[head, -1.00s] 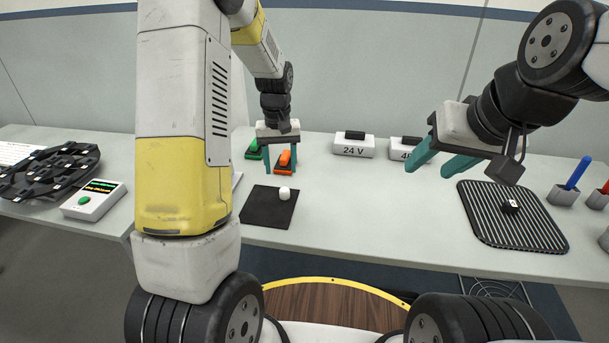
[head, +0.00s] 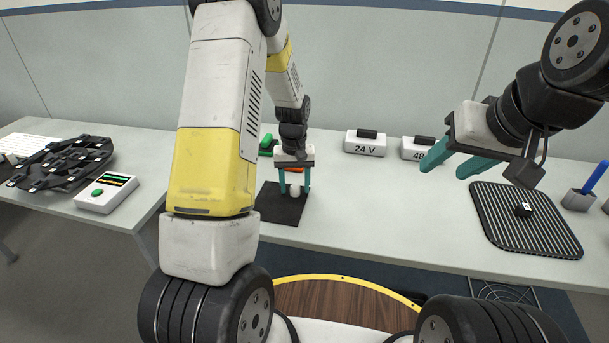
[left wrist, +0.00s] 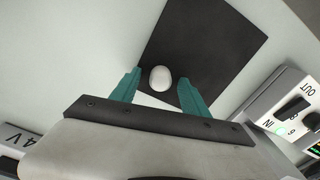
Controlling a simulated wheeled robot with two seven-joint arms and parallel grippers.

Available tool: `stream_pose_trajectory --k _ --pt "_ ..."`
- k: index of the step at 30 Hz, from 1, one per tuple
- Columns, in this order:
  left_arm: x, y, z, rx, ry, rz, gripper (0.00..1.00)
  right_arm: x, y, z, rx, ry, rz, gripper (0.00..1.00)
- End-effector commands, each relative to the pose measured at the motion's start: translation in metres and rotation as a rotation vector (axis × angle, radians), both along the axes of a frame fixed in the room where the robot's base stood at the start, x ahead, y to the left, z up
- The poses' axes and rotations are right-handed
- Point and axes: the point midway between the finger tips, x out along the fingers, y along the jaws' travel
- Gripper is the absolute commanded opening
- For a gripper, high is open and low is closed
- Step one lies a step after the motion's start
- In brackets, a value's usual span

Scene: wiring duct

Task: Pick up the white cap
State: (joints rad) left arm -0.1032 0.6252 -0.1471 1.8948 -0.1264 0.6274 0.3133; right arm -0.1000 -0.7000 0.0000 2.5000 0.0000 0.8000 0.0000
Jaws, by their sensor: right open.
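The white cap (head: 295,190) stands on a black square mat (head: 276,210) on the table. It also shows in the left wrist view (left wrist: 160,78), near the mat's edge. My left gripper (head: 295,188) is over the cap, pointing down. In the left wrist view its teal fingers (left wrist: 158,88) are apart, one on each side of the cap, with a gap to each. My right gripper (head: 448,168) is open and empty, held above the table to the right.
White boxes marked 24 V (head: 365,145) and 48 (head: 416,150) stand at the back, with green (head: 266,143) and orange (head: 268,169) items behind the left gripper. A ribbed black mat (head: 500,215) carries a small dark part (head: 523,209). The table's middle is clear.

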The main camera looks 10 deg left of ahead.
Motion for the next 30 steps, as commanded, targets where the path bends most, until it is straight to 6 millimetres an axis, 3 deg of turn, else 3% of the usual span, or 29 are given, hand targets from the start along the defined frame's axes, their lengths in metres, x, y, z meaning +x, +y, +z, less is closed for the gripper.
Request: stream_pose_trajectory --k 1,8,20,28,30 --pt "0.000 0.000 0.000 0.000 0.000 0.000 0.44 0.000 0.000 0.000 0.000 0.000 0.000 0.48" --pt "0.000 0.000 0.000 0.000 0.000 0.000 0.00 0.000 0.000 0.000 0.000 0.000 0.000 0.48" --pt "0.000 0.000 0.005 0.000 -0.001 0.000 0.00 0.000 0.000 0.000 0.000 0.000 0.000 0.48" --pt "0.001 0.000 0.035 0.000 -0.003 0.000 0.00 0.000 0.000 0.000 0.000 0.000 0.000 0.48" --pt "-0.011 -0.004 0.038 0.000 0.001 -0.002 0.00 0.000 0.000 0.000 0.000 0.000 0.000 0.48"
